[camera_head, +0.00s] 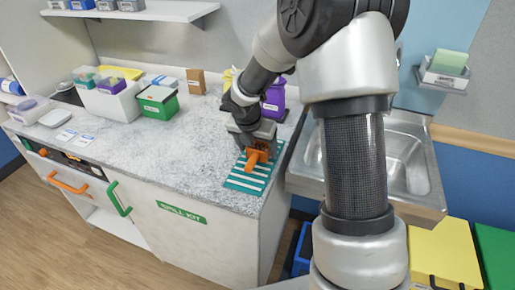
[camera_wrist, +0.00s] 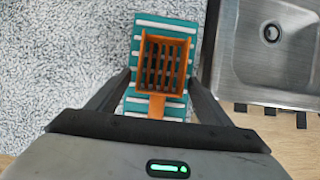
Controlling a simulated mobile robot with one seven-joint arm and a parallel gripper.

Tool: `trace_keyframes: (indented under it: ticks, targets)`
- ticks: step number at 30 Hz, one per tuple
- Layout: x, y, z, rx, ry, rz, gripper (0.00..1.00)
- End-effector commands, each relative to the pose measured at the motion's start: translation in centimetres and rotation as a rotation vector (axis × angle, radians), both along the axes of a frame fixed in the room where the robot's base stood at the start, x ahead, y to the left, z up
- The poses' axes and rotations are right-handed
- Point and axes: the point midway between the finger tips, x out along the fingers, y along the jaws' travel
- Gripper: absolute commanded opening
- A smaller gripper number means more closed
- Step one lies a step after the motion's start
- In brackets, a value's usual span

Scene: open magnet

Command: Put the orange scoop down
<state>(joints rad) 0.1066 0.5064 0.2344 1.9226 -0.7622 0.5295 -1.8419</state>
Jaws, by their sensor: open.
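The orange scoop (camera_head: 257,157) lies on a teal-and-white striped mat (camera_head: 243,181) at the counter's right end, near the sink. In the wrist view the slotted orange scoop (camera_wrist: 163,64) sits on the striped mat (camera_wrist: 178,20), its handle pointing toward my gripper. My gripper (camera_wrist: 158,82) is open, with one dark finger on each side of the scoop and gaps between the fingers and it. In the head view my gripper (camera_head: 254,139) is right above the mat and partly hides the scoop. The handle's near end is cut off by my gripper body in the wrist view.
A steel sink (camera_head: 405,165) is right of the mat. Purple bottles (camera_head: 274,98) stand close behind my gripper. A green box (camera_head: 158,103) and white bin (camera_head: 112,100) stand at the back left. The counter (camera_head: 170,150) left of the mat is clear.

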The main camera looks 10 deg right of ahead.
Motion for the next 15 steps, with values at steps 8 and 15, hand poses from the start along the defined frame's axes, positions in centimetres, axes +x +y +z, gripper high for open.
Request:
trace_keyframes:
  ticks: [8, 15]
  targets:
    - [-1.7, 1.1, 5.4, 0.0, -0.005, -0.001, 0.73]
    - [-3.1, 2.1, 9.4, -0.001, -0.003, 0.0, 0.73]
